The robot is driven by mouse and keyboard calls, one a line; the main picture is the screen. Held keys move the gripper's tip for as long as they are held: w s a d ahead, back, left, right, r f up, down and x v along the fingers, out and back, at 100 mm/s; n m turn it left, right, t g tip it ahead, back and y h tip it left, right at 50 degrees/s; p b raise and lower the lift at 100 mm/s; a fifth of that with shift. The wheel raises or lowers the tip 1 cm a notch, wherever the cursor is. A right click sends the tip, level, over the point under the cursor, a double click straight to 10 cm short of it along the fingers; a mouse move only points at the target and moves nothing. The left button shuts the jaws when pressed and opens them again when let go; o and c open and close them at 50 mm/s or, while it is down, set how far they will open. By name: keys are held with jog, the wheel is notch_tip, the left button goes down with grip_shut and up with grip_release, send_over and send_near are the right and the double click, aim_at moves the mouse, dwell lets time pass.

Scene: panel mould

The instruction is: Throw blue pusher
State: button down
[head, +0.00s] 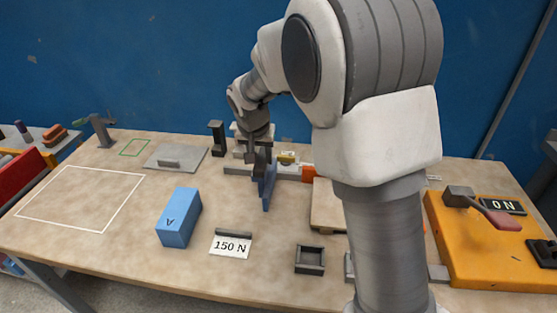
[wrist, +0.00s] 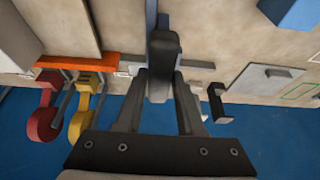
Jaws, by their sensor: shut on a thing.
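The blue pusher (head: 267,188) is a narrow blue piece at the middle of the table, in front of a pale grey rail. My gripper (head: 258,155) is at its far end and hides part of it. In the wrist view, the fingers of my gripper (wrist: 162,62) close together on a dark grey part, with the blue strip of the pusher (wrist: 151,14) running on past them. My gripper appears shut on the pusher. My arm hides what lies behind it.
A blue block marked A (head: 180,220), a "150 N" card (head: 230,246) and a dark square tray (head: 310,261) stand in front. Red (wrist: 43,118) and yellow (wrist: 82,115) handles are beside the gripper. An orange base with a lever (head: 475,245) is at right. A white outlined area (head: 85,195) is empty.

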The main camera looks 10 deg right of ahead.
jog(key=shift+w+a, duration=0.1)
jog(key=shift+a, duration=0.3)
jog(key=c, duration=0.5)
grip_release()
jog(key=shift+a, duration=0.15)
jog(key=shift+r, duration=0.3)
jog(key=p+v, duration=0.2)
jog(key=v, duration=1.4)
jog(key=shift+s+r, duration=0.3)
jog(key=shift+s, duration=0.05)
